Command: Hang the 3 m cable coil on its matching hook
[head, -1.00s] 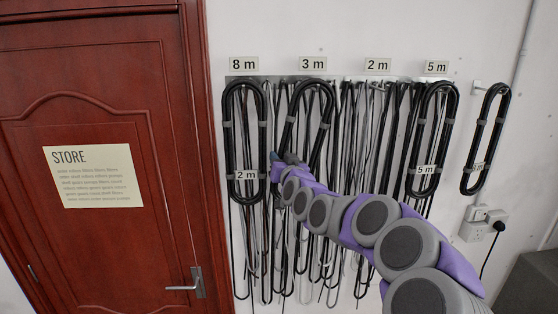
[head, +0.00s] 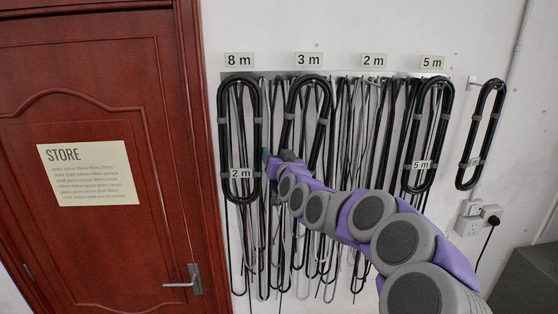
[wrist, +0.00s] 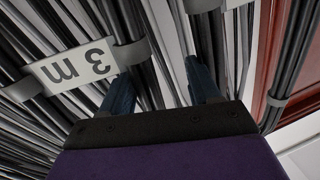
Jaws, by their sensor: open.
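A black cable coil (head: 322,110) hangs under the 3 m sign (head: 308,59), slightly tilted. Its tag is hidden behind my arm in the head view. The wrist view shows a white 3 m tag (wrist: 75,68), upside down, strapped across black cable with grey bands. My gripper (head: 270,160) is at the lower left of this coil. In the wrist view my gripper (wrist: 160,88) has its two blue fingers apart, with black cable close by the left finger. I cannot tell whether they touch it.
A coil tagged 2 m (head: 254,110) hangs under the 8 m sign, close left of my gripper. A coil tagged 5 m (head: 444,110) hangs under the 5 m sign. Another coil (head: 497,100) hangs at far right. Loose thin cables crowd the rail. A red door (head: 100,230) stands left.

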